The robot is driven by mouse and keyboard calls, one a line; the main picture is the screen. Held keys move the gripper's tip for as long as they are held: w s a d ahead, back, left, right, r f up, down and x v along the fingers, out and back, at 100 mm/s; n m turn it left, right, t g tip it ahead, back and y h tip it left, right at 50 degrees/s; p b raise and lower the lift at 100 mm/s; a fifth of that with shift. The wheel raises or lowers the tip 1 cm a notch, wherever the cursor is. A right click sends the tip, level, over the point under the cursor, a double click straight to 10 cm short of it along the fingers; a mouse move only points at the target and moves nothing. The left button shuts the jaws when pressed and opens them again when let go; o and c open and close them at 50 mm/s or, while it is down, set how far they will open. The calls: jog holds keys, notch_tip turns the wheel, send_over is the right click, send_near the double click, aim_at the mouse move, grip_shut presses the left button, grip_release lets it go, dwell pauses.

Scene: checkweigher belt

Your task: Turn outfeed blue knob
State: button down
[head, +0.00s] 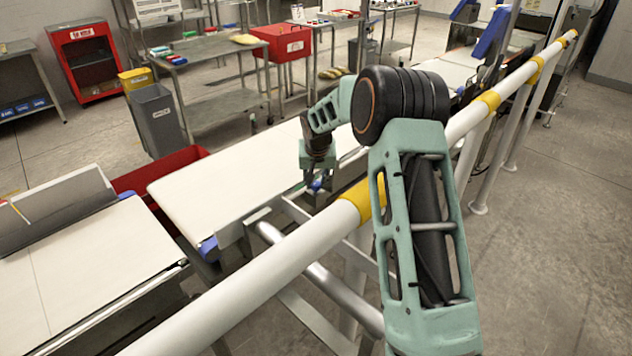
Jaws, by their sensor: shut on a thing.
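My gripper (318,182) is small in the head view, at the near edge of the middle conveyor belt (235,175), pointing down. It is shut on a small blue knob (317,185), of which only a bit of blue shows between the fingers. My arm reaches over the guard rail to it. The knob's angle cannot be made out at this size, and my wrist and fingers hide most of it.
A white and yellow guard rail (270,268) runs diagonally between my base and the belts, close under my arm. Another blue part (208,244) sits at the belt's near left corner. A red bin (160,178) stands behind the belt gap.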

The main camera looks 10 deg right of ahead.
jog(key=n, duration=0.1)
jog(key=n+y, duration=0.1)
jog(key=n, duration=0.1)
jog(key=n+y+p, duration=0.1)
jog(key=n, duration=0.1)
jog(key=shift+d+r, duration=0.1)
jog(key=shift+d, duration=0.15)
jog(key=shift+w+n+g+y, duration=0.1)
jog(key=shift+n+g+y, duration=0.35)
jog(key=shift+n, duration=1.25)
jog(key=shift+y, duration=0.25)
jog(key=c, duration=1.7)
grip_release()
jog(key=shift+o, duration=0.2)
jog(key=v, duration=1.2)
jog(key=shift+a, duration=0.1)
